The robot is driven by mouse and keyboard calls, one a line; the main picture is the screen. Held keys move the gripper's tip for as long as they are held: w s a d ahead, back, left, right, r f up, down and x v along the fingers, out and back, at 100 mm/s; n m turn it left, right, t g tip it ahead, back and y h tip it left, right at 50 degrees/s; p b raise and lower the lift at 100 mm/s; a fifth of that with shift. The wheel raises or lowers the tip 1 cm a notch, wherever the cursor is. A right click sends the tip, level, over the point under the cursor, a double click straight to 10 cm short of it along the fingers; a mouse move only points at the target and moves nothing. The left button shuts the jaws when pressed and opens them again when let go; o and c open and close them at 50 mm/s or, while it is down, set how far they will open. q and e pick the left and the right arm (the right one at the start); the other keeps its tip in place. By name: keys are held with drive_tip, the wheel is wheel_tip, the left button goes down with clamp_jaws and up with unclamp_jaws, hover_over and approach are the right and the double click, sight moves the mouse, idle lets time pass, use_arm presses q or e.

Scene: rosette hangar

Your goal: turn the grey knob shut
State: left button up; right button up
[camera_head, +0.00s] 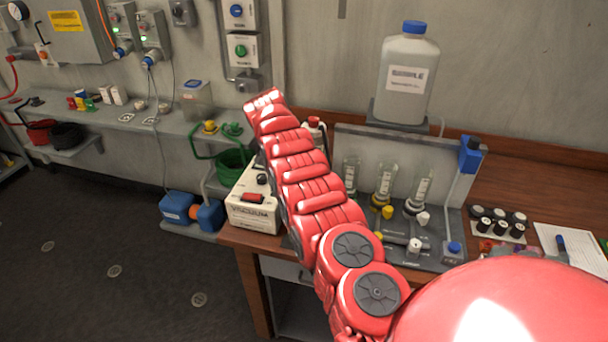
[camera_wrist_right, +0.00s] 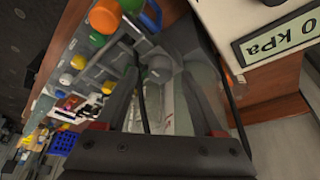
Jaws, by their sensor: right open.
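A rounded grey knob (camera_wrist_right: 160,68) shows in the right wrist view, between and just beyond the fingertips. I cannot tell whether the fingers touch it. My right gripper (camera_wrist_right: 162,78) is open, one finger on each side of the picture's middle. In the head view my red right arm reaches up from the lower right and hides the gripper. The glassware rack (camera_head: 440,262) stands on the wooden bench right of the arm, with yellow and white knobs (camera_head: 387,212) on it. I cannot make out the grey knob in the head view. My left gripper is not in view.
A white vacuum box (camera_head: 253,212) stands left of the arm; its kPa display (camera_wrist_right: 277,36) is close on the right in the wrist view. A large bottle (camera_head: 408,78) stands behind the rack. Black-capped vials (camera_head: 498,224) and paper lie to the right. A dark cable runs near the fingers.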

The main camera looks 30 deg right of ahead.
drive_tip(key=shift+w+a+r+b, duration=0.1)
drive_tip(key=shift+a+r+b, duration=0.25)
drive_tip(key=shift+r+b, duration=0.15)
drive_tip(key=p+v, duration=0.9)
drive_tip(key=v, duration=0.6)
drive_tip(key=shift+r, duration=0.2)
